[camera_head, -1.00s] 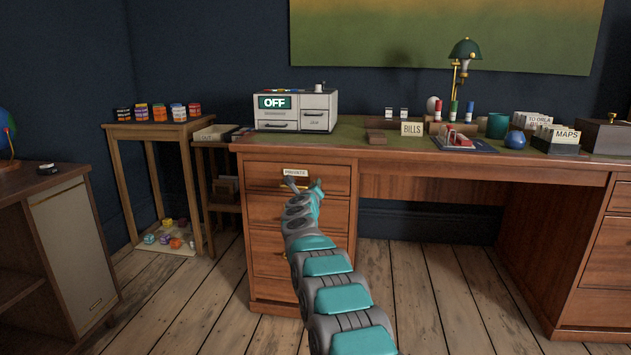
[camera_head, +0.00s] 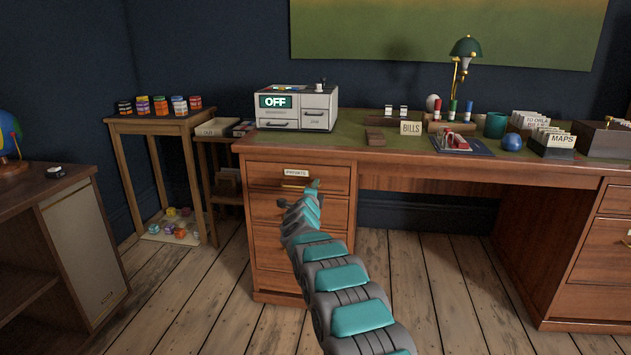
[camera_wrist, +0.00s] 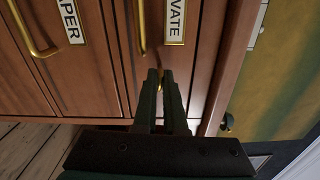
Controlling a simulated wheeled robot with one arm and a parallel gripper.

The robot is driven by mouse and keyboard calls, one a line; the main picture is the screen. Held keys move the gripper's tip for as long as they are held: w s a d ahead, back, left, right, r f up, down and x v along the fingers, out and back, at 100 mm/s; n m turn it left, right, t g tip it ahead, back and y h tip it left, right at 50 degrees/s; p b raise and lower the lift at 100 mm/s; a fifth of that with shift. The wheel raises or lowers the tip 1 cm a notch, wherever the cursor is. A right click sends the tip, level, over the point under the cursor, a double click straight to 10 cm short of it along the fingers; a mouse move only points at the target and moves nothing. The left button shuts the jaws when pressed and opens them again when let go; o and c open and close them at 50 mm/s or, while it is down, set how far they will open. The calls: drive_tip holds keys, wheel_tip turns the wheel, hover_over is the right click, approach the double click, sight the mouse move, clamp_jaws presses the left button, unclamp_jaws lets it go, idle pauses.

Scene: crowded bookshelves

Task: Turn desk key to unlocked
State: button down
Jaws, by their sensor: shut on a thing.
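The top left desk drawer (camera_head: 331,178) is labelled PRIVATE and has a brass handle (camera_head: 295,186). In the wrist view its label (camera_wrist: 176,18) and handle (camera_wrist: 142,28) stand just beyond my gripper (camera_wrist: 161,76). The gripper's dark fingers are close together at the drawer front, shut on a small brass piece that looks like the desk key (camera_wrist: 167,77). Most of the key is hidden between the fingers, so I cannot tell its turn angle. In the head view my arm covers the gripper's tip and the key.
The drawer labelled PAPER (camera_wrist: 45,70) lies beside the PRIVATE one in the wrist view. On the desktop stand a white box reading OFF (camera_head: 296,108), a BILLS card (camera_head: 411,128) and a lamp (camera_head: 465,50). The floor (camera_head: 400,270) right of the drawers is clear.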

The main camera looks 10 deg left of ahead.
drive_tip(key=shift+r+n+p, duration=0.1)
drive_tip(key=shift+n+p, duration=0.3)
drive_tip(key=shift+n, duration=0.2)
drive_tip(key=c, duration=1)
unclamp_jaws()
drive_tip(key=shift+s, duration=0.15)
drive_tip(key=s+b, duration=0.2)
drive_tip(key=s, duration=0.5)
drive_tip(key=shift+s+a, duration=0.15)
drive_tip(key=shift+s, duration=0.15)
